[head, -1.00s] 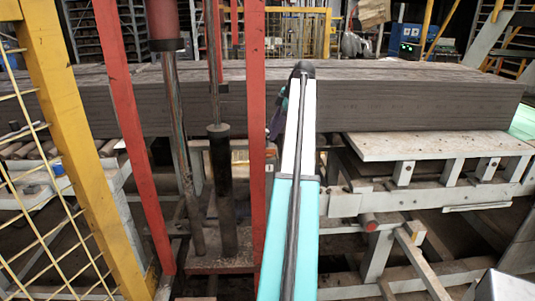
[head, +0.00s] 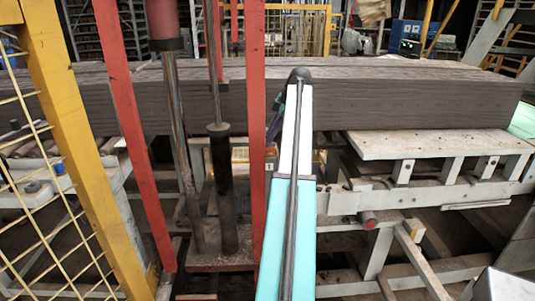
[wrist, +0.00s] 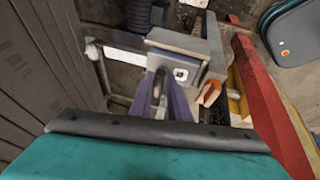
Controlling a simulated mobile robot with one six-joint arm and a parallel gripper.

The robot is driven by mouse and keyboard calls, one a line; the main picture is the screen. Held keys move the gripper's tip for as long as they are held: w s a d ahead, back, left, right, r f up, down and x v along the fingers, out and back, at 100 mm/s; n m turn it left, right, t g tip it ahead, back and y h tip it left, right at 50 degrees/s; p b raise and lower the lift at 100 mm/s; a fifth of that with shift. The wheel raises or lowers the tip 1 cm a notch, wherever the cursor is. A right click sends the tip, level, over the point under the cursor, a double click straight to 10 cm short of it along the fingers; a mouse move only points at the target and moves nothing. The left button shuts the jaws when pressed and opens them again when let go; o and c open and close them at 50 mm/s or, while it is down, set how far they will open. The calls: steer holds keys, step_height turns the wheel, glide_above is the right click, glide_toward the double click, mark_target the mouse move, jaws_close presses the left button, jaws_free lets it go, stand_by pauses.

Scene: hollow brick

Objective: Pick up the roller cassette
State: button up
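The wrist view shows a grey box-like unit (wrist: 185,52) with a small white numbered label, just beyond my fingers. It may be the roller cassette, but I cannot tell for sure. My gripper (wrist: 161,80) has two purple fingers with a gap between them. A metal piece shows in the gap, and I cannot tell whether the fingers touch it. In the head view my arm hides most of my gripper; only a bit of purple shows beside the arm. A small yellowish box (head: 240,160) stands below the brown stack, left of my arm.
A long brown stack of boards (head: 420,95) lies across the back. Red posts (head: 135,130) and a yellow fence post (head: 75,140) stand at the left. A pale bench (head: 440,145) is at the right. A red beam (wrist: 265,95) runs right of my gripper.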

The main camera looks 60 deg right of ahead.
jaws_close()
stand_by(1.0)
steer(key=shift+r, duration=0.15)
steer(key=shift+d+r, duration=0.1)
steer(key=shift+r, duration=0.4)
step_height(320, 180, up, 27)
steer(key=p, duration=1.3)
steer(key=shift+f+p, duration=0.15)
steer(key=shift+p, duration=0.2)
stand_by(0.7)
